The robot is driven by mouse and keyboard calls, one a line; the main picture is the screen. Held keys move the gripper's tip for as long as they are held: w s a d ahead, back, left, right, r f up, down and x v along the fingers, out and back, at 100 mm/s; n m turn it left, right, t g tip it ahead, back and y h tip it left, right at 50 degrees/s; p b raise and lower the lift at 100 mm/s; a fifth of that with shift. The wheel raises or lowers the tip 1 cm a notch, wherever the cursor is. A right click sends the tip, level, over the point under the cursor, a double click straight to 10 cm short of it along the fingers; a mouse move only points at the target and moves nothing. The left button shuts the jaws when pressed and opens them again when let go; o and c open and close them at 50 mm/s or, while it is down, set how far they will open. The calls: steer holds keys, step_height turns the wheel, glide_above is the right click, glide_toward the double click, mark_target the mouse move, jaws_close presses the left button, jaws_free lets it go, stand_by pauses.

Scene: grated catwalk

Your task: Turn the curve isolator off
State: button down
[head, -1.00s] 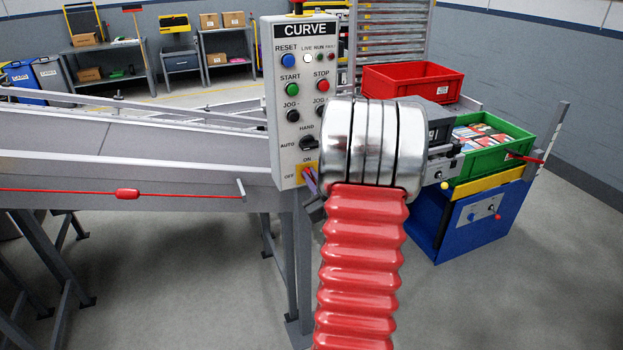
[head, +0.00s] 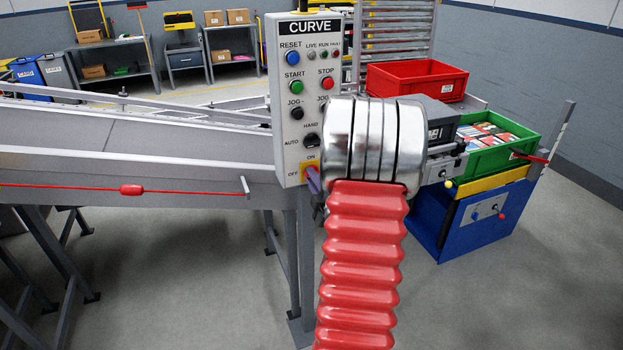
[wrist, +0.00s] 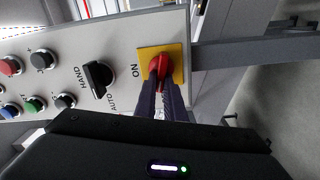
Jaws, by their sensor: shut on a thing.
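The curve isolator is a red handle (wrist: 158,66) on a yellow plate (wrist: 173,60), low on the grey CURVE panel (head: 292,110). In the wrist view the handle appears to lie crosswise to the ON side; the OFF mark is hidden behind my fingers there. My gripper (wrist: 161,88) is shut on the handle, one dark finger on each side. In the head view the yellow plate (head: 307,166) shows, with OFF at its left and ON above. My gripper (head: 313,181) covers the handle there. The LIVE lamp (head: 310,52) looks grey and unlit.
A black HAND/AUTO selector (wrist: 99,78) sits close to the isolator, with push buttons beyond. A sloping conveyor (head: 180,155) runs left behind the panel, with a red pull cord (head: 131,190). Red (head: 415,80) and green (head: 497,160) bins stand at right.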

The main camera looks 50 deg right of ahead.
steer(key=shift+w+a+f+n, duration=0.1)
steer(key=shift+a+f+n, duration=0.05)
steer(key=shift+n, duration=0.65)
steer(key=shift+w+a+f+n, duration=0.1)
steer(key=shift+f+n, duration=0.05)
steer(key=shift+n, duration=0.65)
steer(key=shift+s, duration=0.1)
steer(key=c, duration=2.1)
jaws_free()
steer(key=shift+o, duration=1.3)
steer(key=shift+d, duration=0.15)
